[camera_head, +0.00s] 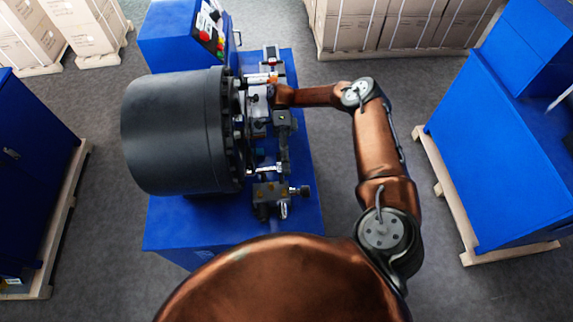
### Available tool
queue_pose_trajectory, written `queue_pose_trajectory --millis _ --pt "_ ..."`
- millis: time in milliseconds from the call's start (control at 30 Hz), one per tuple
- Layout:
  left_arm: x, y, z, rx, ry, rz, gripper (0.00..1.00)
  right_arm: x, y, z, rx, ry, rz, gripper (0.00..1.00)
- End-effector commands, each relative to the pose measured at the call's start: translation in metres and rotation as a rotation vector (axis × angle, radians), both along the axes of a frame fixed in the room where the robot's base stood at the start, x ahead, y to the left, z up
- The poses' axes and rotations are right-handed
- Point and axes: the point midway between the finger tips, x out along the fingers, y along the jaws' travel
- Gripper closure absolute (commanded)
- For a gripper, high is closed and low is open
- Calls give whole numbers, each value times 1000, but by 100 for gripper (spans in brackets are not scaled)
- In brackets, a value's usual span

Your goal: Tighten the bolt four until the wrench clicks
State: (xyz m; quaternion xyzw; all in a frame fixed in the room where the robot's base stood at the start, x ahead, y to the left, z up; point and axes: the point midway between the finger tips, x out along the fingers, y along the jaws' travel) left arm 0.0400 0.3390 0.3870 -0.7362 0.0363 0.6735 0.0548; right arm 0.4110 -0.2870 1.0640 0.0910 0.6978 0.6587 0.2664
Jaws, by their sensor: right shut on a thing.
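A large dark grey drum (172,132) lies on its side on a blue machine base, with a flanged rim (235,125) facing right. Small bolts sit along that rim; bolt four cannot be singled out. My right gripper (262,96) is at the upper part of the rim, its arm reaching in from the right. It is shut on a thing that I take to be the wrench. The wrench is too small and too hidden to make out, and whether it sits on a bolt cannot be told. My left gripper is not in view.
A metal fixture (270,192) stands on the blue base (305,210) just right of the rim, below my gripper. A blue control box (180,35) with buttons is behind the drum. Blue cabinets stand left and right (500,150). Cartons (400,25) are at the back.

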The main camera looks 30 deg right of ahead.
Motion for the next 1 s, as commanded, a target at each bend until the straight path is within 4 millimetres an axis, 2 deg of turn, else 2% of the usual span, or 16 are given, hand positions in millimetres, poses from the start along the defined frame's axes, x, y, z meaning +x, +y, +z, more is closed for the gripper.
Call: queue_pose_trajectory --millis 1000 --pt "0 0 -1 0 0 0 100 -20 -37 0 0 1 1 100"
